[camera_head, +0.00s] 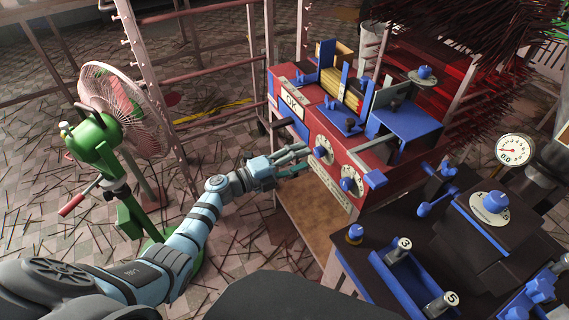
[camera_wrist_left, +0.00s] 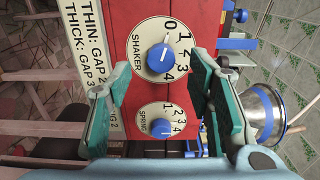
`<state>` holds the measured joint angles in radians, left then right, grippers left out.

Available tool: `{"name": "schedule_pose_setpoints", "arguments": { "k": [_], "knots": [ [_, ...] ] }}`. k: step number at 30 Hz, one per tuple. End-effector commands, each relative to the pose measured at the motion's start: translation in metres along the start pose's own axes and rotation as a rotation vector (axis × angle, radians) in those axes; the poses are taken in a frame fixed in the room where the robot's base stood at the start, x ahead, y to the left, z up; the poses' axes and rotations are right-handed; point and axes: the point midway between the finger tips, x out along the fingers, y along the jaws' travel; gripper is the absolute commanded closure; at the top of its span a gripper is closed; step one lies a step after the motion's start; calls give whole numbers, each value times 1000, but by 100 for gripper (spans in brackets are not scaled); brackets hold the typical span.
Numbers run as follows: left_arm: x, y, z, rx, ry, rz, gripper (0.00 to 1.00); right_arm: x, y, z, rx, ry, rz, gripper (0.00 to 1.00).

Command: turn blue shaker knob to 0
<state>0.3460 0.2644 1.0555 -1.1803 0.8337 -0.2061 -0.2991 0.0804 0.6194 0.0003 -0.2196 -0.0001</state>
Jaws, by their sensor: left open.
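The blue shaker knob sits on a round cream dial on the red machine front. It shows in the head view (camera_head: 321,151) and in the left wrist view (camera_wrist_left: 161,58). Its white mark points up and slightly right in the wrist view, around 0 to 1; the exact setting is hard to tell. The spring knob (camera_wrist_left: 161,128) is beside it on a smaller dial. My left gripper (camera_head: 298,158) is open in front of the red panel. In the wrist view its fingers (camera_wrist_left: 152,88) stand left and right of the dials, with nothing between them.
A green fan (camera_head: 100,140) stands to the left of the arm. A pressure gauge (camera_head: 514,150) is at the far right. Sticks litter the tiled floor.

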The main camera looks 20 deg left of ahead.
Motion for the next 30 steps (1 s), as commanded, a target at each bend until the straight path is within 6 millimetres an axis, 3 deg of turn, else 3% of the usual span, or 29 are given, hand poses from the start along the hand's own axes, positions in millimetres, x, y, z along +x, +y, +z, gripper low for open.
{"name": "schedule_pose_setpoints", "arguments": {
  "k": [3, 9, 26, 28, 30],
  "knots": [
    [-35, 1, -1, 3, 1, 4, 53, 0, 0, 0, 0, 0, 0, 51],
    [-75, 1, 0, 1, 1, 2, 53, 0, 0, 0, 0, -1, 0, 51],
    [-81, 0, 1, -5, -4, 1, 53, 0, -1, 0, 0, -1, -1, 51],
    [-82, 0, 13, -36, -60, -2, 53, 0, -1, 0, 0, -1, -1, 51],
    [-89, 8, 43, -137, -193, -12, 53, 0, -1, 0, 0, -1, -1, 51]
  ]
}}
